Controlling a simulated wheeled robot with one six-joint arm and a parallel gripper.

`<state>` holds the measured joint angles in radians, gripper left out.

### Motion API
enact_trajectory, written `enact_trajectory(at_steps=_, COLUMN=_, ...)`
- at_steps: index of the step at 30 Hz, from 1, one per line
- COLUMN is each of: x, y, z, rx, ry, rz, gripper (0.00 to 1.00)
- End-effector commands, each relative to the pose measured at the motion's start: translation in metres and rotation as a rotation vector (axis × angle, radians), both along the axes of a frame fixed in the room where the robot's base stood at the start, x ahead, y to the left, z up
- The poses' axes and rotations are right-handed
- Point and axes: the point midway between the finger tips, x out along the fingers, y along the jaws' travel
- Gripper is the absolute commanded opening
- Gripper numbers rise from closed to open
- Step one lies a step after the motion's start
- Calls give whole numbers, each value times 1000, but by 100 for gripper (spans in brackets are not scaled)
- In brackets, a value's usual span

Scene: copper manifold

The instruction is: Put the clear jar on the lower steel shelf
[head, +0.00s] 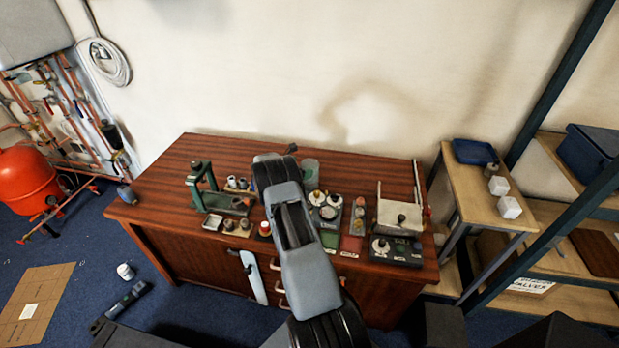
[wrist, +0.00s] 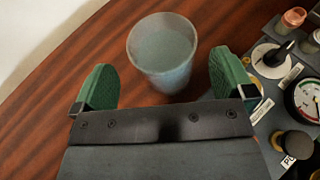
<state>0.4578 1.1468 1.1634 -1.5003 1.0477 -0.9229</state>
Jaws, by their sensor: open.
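The clear jar (wrist: 163,48), a translucent open-topped cup, stands upright on the brown wooden bench. In the head view the jar (head: 311,167) shows partly behind my arm, near the back of the bench. My gripper (wrist: 164,82) is open and empty, its green finger pads on either side of the jar's near side. The jar is just ahead, and I see no contact. A rack with dark blue posts stands at the far right. Its lower pale board (head: 550,302) carries a labelled box; I cannot tell for certain which board is the lower steel shelf.
Gauges and dark fixtures (wrist: 285,75) sit close to the right of the gripper. A green press (head: 200,185) and small parts stand left on the bench. A side table (head: 470,192) with a blue tray and white blocks lies between bench and rack. Tools lie on the floor.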

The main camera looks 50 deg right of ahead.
Motion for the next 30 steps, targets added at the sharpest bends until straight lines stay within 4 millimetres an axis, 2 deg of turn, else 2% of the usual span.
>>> enact_trajectory(at_steps=12, x=-6, y=-43, z=-19, rx=1, ry=-1, rz=-1, gripper=100)
enact_trajectory(at_steps=21, x=-6, y=-46, z=-21, rx=1, ry=0, rz=0, gripper=100)
enact_trajectory(at_steps=30, x=-6, y=-46, z=-21, rx=1, ry=0, rz=-1, gripper=72)
